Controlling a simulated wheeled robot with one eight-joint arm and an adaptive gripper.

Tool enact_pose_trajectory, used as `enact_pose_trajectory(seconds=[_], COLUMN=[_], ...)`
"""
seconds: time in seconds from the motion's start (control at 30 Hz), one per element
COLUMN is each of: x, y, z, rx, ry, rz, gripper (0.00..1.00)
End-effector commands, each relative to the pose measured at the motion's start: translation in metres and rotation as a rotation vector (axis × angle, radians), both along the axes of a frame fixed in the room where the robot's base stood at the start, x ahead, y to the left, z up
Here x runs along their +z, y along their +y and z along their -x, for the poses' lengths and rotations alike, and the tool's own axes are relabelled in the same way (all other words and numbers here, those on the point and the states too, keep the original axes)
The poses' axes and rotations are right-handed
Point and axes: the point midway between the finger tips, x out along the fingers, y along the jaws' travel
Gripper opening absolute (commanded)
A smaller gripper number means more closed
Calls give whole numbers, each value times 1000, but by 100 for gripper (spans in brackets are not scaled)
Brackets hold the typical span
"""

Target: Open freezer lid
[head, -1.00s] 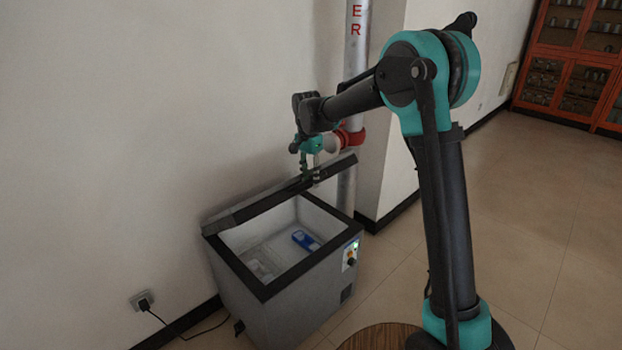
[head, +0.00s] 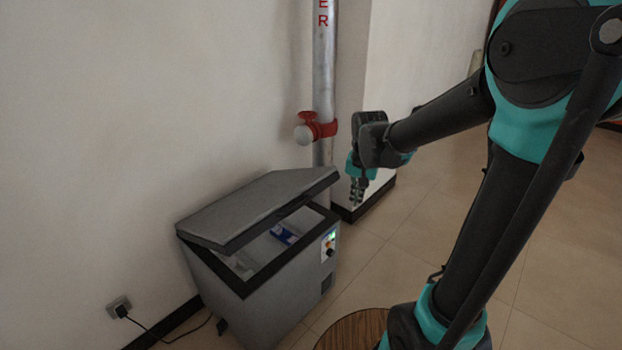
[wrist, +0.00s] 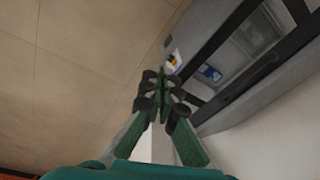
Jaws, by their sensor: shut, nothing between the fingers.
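The grey chest freezer (head: 290,308) stands against the wall in the head view. Its lid (head: 255,207) is partly raised, tilted over the opening with a gap at the front. Through the gap a blue item (head: 284,234) and a pale item (head: 243,265) show inside. My gripper (head: 356,203) is shut and empty, to the right of the lid and apart from it.
A grey pipe (head: 324,70) with a red valve (head: 318,128) runs up the wall behind the freezer. A power cord runs to a wall socket (head: 119,307). A round wooden top (head: 345,330) is in front. The floor at right is clear.

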Motion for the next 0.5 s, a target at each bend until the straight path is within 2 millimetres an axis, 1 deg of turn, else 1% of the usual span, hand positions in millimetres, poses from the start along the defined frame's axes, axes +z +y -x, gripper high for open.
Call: enact_pose_trajectory(seconds=[0.03,0.1,0.2,0.3,0.5], x=[-7,-16,-28,-38,-53], y=[-17,-36,-54,-67,-83], z=[19,41,65,85,114], rx=[21,66,116,152,206], ry=[-24,-58,-98,-128,-172], rz=[3,10,24,37,63], gripper=[0,0,0,0,0])
